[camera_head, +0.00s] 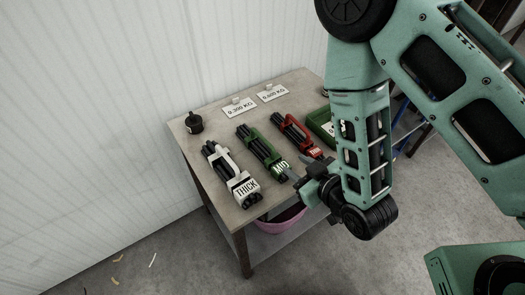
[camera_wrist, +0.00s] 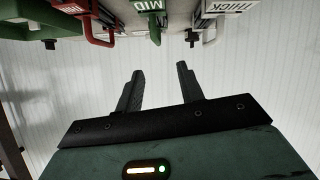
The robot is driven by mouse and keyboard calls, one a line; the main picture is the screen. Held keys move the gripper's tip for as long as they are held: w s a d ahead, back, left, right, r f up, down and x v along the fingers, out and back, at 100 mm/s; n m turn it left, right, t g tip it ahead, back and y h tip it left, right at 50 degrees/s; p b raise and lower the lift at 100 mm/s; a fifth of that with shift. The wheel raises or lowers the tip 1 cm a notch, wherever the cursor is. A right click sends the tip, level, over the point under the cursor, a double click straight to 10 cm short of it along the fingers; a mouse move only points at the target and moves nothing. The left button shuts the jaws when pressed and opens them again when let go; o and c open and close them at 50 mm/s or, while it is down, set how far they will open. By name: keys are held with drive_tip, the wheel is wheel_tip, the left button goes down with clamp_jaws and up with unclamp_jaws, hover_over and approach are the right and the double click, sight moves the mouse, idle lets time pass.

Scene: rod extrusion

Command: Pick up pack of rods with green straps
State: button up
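The pack of rods with green straps (camera_head: 262,150) lies on the table between two other packs. It holds dark rods and has a label reading MID at its near end. The label also shows at the top of the wrist view (camera_wrist: 155,6). My gripper (camera_head: 292,178) is near the table's front edge, close to the near end of the green-strapped pack. In the wrist view the two fingers of my gripper (camera_wrist: 158,82) stand apart with nothing between them. From the head view I cannot tell whether the fingertips touch the pack.
A white-strapped pack marked THICK (camera_head: 243,189) lies left, a red-strapped pack (camera_head: 299,137) right. A green bin (camera_head: 322,123) is partly behind my arm. Weight cards (camera_head: 239,107) stand at the back, a black weight (camera_head: 194,123) at the left. A pink basin (camera_head: 280,222) sits below.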

drive_tip(key=b, duration=1.4)
approach(265, 140)
drive_tip(key=shift+w+a+f+t, duration=0.3)
drive_tip(key=shift+w+a+f, duration=0.45)
drive_tip(key=shift+f, duration=0.2)
drive_tip(key=shift+p+x, duration=0.9)
drive_tip(key=shift+x, duration=2.35)
drive_tip(key=shift+w+d+r, duration=0.15)
clamp_jaws()
